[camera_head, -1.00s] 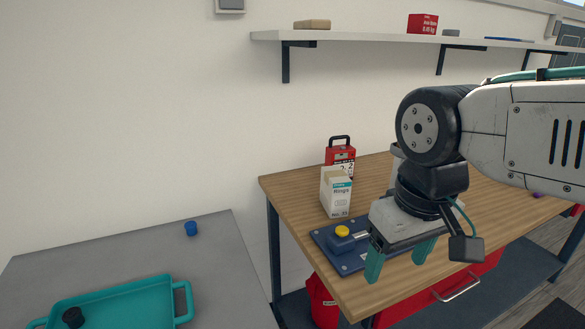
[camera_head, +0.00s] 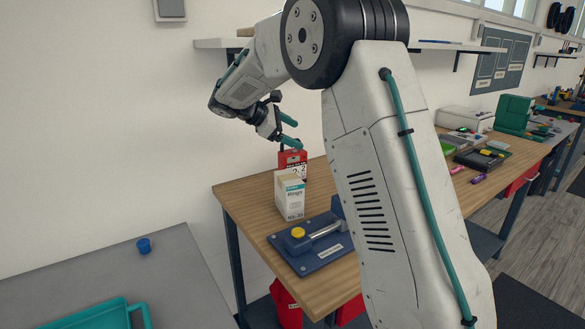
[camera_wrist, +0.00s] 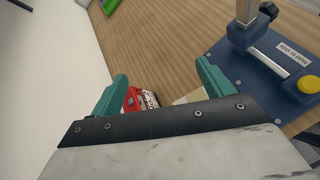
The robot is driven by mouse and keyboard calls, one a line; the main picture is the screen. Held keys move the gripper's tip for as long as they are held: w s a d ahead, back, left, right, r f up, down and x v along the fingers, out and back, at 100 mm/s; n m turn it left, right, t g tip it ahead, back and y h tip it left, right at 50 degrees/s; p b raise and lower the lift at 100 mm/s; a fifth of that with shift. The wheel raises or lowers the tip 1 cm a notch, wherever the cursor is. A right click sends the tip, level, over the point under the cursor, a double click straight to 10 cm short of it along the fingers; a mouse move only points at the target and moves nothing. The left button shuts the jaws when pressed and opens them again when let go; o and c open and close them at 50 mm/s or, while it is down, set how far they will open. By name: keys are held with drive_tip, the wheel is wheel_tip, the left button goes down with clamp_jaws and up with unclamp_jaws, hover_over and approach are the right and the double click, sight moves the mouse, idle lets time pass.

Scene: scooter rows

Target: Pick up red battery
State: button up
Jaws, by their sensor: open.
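The red battery (camera_head: 296,157) stands upright on the wooden workbench, just behind a white box of hinges (camera_head: 289,198). It has a white label with dark figures; its lower part is hidden by the box, and its top is close behind a fingertip. In the wrist view, part of the red battery (camera_wrist: 132,100) shows beside the left finger of my gripper (camera_wrist: 163,76). I cannot tell whether the finger touches it.
A blue clamp fixture (camera_head: 318,262) with a yellow knob sits at the bench's front. A wall shelf (camera_head: 425,45) hangs above. A grey table with a teal tray (camera_head: 100,316) and a blue cap (camera_head: 144,246) is at left. The bench (camera_head: 245,192) is bare left of the box.

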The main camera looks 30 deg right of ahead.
drive_tip(key=w+d+f+n+h, duration=0.1)
drive_tip(key=w+f+n+h, duration=0.1)
drive_tip(key=w+f, duration=0.3)
drive_tip(key=w+d+f+n+h, duration=0.1)
drive_tip(key=w+f+h, duration=0.1)
drive_tip(key=w, duration=0.5)
drive_tip(key=n+h, duration=0.2)
drive_tip(key=n, duration=0.1)
approach(292, 151)
drive_tip(key=d, duration=0.3)
drive_tip(key=shift+w+d+f+t+h, duration=0.15)
drive_tip(key=shift+w+f+t+h, duration=0.15)
drive_tip(key=shift+w+f, duration=0.2)
drive_tip(key=shift+d, duration=0.35)
drive_tip(key=d, duration=0.4)
drive_tip(key=s+d, duration=0.1)
drive_tip(key=d, duration=0.1)
drive_tip(key=shift+d, duration=0.35)
drive_tip(key=c, duration=1.7)
drive_tip(key=shift+r, duration=0.1)
clamp_jaws()
